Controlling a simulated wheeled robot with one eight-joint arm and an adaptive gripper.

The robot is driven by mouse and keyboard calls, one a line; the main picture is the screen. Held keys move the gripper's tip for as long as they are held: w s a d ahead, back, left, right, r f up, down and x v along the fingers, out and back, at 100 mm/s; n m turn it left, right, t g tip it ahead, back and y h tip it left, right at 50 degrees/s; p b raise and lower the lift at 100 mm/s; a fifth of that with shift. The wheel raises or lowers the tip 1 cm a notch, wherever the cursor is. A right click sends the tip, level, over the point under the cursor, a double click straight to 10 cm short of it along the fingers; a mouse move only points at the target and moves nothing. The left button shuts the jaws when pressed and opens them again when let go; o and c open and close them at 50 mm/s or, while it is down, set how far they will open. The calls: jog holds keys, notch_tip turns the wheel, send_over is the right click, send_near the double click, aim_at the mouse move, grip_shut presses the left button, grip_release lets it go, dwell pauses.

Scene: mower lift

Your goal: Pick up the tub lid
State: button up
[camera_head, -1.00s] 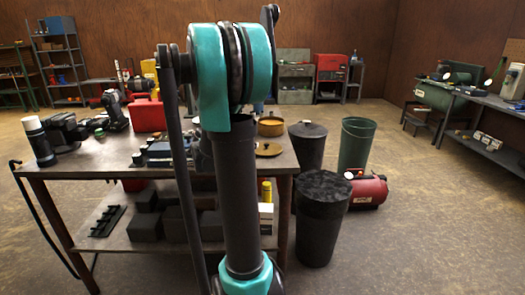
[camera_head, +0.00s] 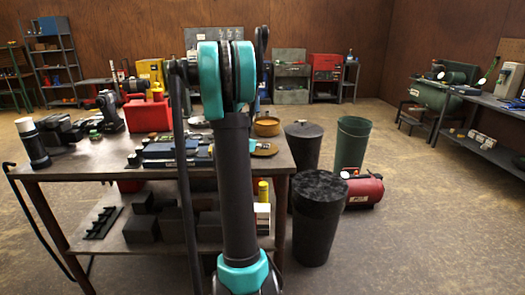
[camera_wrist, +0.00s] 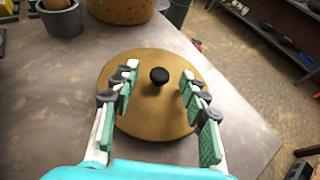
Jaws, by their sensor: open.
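The tub lid (camera_wrist: 151,112) is a flat, round, mustard-brown disc with a black knob (camera_wrist: 159,75) at its centre. It lies on the grey table top near a corner. In the head view the lid (camera_head: 264,149) shows on the table's right end, partly behind my arm. My gripper (camera_wrist: 157,82) is open in the wrist view, with its green-padded fingers over the lid on either side of the knob. I cannot tell how far the fingertips are above the lid.
The brown tub (camera_head: 266,126) stands just behind the lid, with a small grey pot (camera_wrist: 62,18) beside it. Tools and a red box (camera_head: 148,116) cover the table's left part. Dark bins (camera_head: 303,141) and a red air tank (camera_head: 364,191) stand on the floor to the right.

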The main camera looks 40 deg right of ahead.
jog(key=shift+w+d+f, duration=0.1)
jog(key=shift+d, duration=0.15)
grip_shut()
dwell(0.3)
